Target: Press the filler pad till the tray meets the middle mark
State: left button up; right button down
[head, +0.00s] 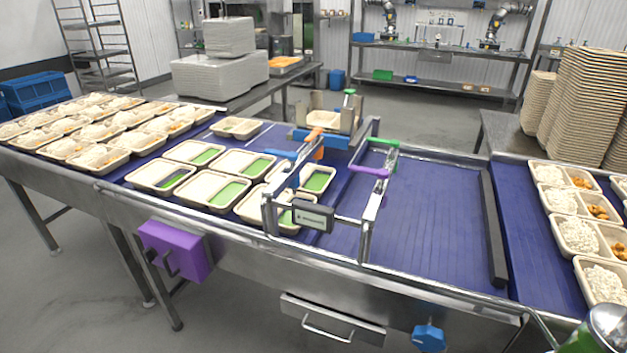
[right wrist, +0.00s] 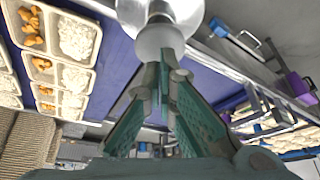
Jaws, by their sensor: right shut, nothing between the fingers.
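My right gripper (right wrist: 165,75) is shut and empty in the right wrist view, its green fingers together. Its tips are at a pale round knob (right wrist: 157,40) below a shiny metal dome (right wrist: 160,10); I cannot tell whether they touch, or whether this is the filler pad. In the head view, a tray (head: 318,178) with a green compartment floor stands on the blue belt by a metal frame (head: 372,200). Orange (head: 318,142), purple (head: 369,172) and green (head: 383,143) pieces are on the frame; which is the middle mark is unclear. My left gripper is out of view.
Several green-floored trays (head: 195,153) stand left of the frame, and rice-filled trays (head: 97,158) farther left. More filled trays (head: 577,238) are at the right, beyond a dark bar (head: 493,230). The belt (head: 430,220) between frame and bar is clear. A blue knob (head: 428,338) is on the front.

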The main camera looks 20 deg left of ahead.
jog(key=shift+r, duration=0.1)
notch_tip(320, 180, up, 6)
jog(key=p, duration=0.4)
jog(key=shift+p, duration=0.4)
jog(key=shift+f, duration=0.2)
